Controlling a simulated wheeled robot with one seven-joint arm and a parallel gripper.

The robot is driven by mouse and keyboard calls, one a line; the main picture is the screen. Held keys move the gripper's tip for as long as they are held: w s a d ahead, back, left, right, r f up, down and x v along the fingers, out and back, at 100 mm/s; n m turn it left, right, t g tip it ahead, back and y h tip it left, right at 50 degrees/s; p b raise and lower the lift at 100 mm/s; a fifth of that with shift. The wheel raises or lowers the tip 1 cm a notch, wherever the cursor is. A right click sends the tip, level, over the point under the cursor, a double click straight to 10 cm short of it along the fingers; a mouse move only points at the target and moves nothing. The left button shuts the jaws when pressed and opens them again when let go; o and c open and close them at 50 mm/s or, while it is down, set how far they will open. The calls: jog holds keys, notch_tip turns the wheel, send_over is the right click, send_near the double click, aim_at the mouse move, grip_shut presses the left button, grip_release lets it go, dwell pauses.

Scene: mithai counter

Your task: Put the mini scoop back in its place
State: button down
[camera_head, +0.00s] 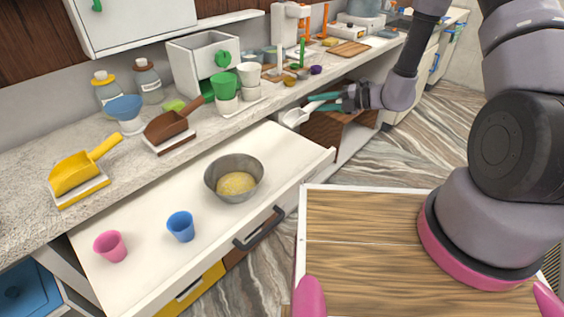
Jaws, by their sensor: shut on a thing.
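My gripper (338,100) is at the upper right of the middle, with teal fingers shut on the handle of a small white scoop (297,116). The scoop's bowl points left and is held beyond the far right corner of the open drawer, near the counter's front edge. I take this to be the mini scoop. A yellow scoop (78,173) rests on a white stand (83,194) on the counter at left. A brown scoop (168,126) rests on a similar stand (170,145). I cannot tell which spot is the mini scoop's own place.
The open drawer (140,209) holds a pink cup (110,246), a blue cup (181,226) and a metal bowl (212,181) with yellow contents. My wood-topped base fills the lower right.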

aim_at(309, 111)
jog(key=s+a+n+g, duration=0.1)
jog(key=s+a+f+n+g, duration=0.1)
jog(key=a, duration=0.1)
jog(key=s+a+g, duration=0.1)
jog(key=a, duration=0.1)
jog(key=shift+s+a+f+n, duration=0.15)
jog(key=shift+s+f+n, duration=0.1)
jog(key=shift+n, duration=0.15)
jog(key=shift+f, duration=0.1)
notch_tip(309, 111, down, 9)
jog(key=shift+w+f, duration=0.1)
jog(key=shift+f, duration=0.1)
jog(key=c, duration=0.6)
grip_release()
jog(key=shift+f, duration=0.1)
jog(key=v, duration=1.1)
jog(key=shift+f, duration=0.15)
